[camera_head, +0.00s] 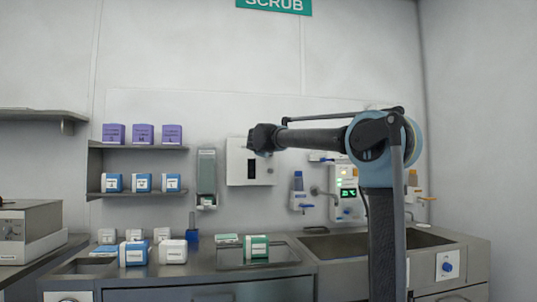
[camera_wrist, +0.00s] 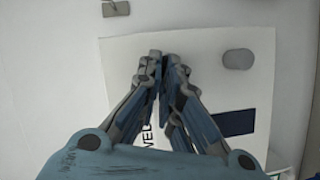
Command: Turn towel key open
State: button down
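The towel dispenser (camera_head: 238,162) is a white wall box with a dark slot, left of my arm's end in the camera_head view. In the camera_wrist view its pale front panel (camera_wrist: 205,75) fills the middle, with part of the lettering "WEL" and a dark blue block. A grey rounded piece (camera_wrist: 238,59) shows at its upper right; I cannot tell whether it is the key. My gripper (camera_wrist: 163,62) is over the panel, its fingertips close together near the top edge. It also shows in front of the dispenser's upper right in the camera_head view (camera_head: 254,139). Anything between the tips is hidden.
A soap dispenser (camera_head: 207,175) hangs to the left, beside shelves (camera_head: 135,147) of small boxes. The counter below holds more boxes. A sink (camera_head: 345,244), bottles and a panel with green lights (camera_head: 347,180) are to the right.

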jog(key=shift+a+f+n+t, duration=0.15)
jog(key=shift+n+t, duration=0.15)
jog(key=shift+n, duration=0.4)
jog(key=shift+d+f+n+t, duration=0.15)
jog(key=shift+n+t, duration=0.15)
jog(key=shift+n, duration=0.4)
jog(key=shift+a, duration=0.1)
jog(key=c, duration=1.8)
grip_release()
jog(key=shift+f, duration=0.1)
jog(key=s+a, duration=0.1)
jog(key=s, duration=1)
jog(key=shift+s+a, duration=0.2)
jog(key=shift+s, duration=0.2)
jog(key=shift+d+f, duration=0.1)
